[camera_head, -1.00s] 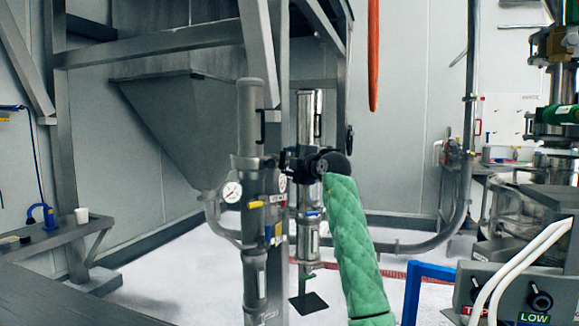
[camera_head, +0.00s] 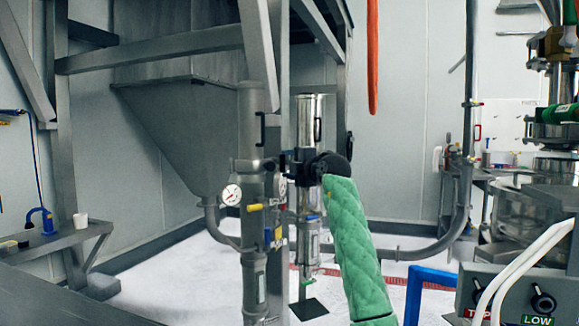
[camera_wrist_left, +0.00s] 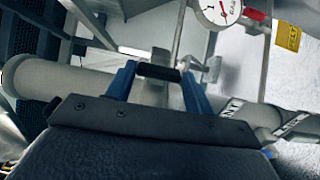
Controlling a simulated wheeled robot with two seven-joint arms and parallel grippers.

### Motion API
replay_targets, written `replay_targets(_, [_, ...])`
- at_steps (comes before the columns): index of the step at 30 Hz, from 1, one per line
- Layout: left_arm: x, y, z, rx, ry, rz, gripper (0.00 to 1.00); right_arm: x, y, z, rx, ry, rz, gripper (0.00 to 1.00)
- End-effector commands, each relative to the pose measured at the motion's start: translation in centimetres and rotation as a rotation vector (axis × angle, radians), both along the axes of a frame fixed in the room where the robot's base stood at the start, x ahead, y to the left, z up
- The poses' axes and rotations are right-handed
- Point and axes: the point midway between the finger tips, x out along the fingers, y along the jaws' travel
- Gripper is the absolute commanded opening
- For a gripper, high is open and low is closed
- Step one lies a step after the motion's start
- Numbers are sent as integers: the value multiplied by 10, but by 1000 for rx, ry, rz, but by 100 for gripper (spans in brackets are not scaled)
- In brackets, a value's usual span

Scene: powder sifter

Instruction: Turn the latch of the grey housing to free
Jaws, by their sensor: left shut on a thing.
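The grey housing (camera_head: 252,150) is an upright grey cylinder left of centre in the head view, with a round gauge and a yellow part at mid-height. My left gripper (camera_head: 289,166) is at the housing's right side at mid-height, dark and partly hidden by its wrist. In the left wrist view its two blue fingers (camera_wrist_left: 158,80) are shut on a short black bar, which looks like the latch (camera_wrist_left: 158,71). Pale metal brackets stand just beyond it. The latch cannot be made out in the head view. My right gripper is in neither view.
A shiny cylinder (camera_head: 311,122) stands close behind the gripper. A grey frame and hopper (camera_head: 190,130) are behind the housing. A bench (camera_head: 55,240) is at left. A control panel (camera_head: 515,290) and blue frame (camera_head: 428,275) are at right.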

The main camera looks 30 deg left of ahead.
Motion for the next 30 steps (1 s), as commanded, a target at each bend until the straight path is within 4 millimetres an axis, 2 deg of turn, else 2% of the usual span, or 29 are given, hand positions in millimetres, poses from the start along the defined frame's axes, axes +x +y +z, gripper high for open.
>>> replay_targets(6, [-1, 1, -2, -3, 1, 2, 30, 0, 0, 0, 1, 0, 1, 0])
replay_targets(7, [-1, 1, -2, -3, 1, 2, 56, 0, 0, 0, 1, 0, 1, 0])
replay_targets(8, [-1, 1, -2, -3, 1, 2, 62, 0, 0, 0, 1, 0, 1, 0])
replay_targets(20, [-1, -3, -1, -1, 0, 0, 62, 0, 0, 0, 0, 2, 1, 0])
replay_targets(26, [-8, -21, -1, -1, 0, -1, 62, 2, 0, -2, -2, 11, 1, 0])
replay_targets(30, [-16, -41, -2, -2, 1, -1, 62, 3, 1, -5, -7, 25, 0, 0])
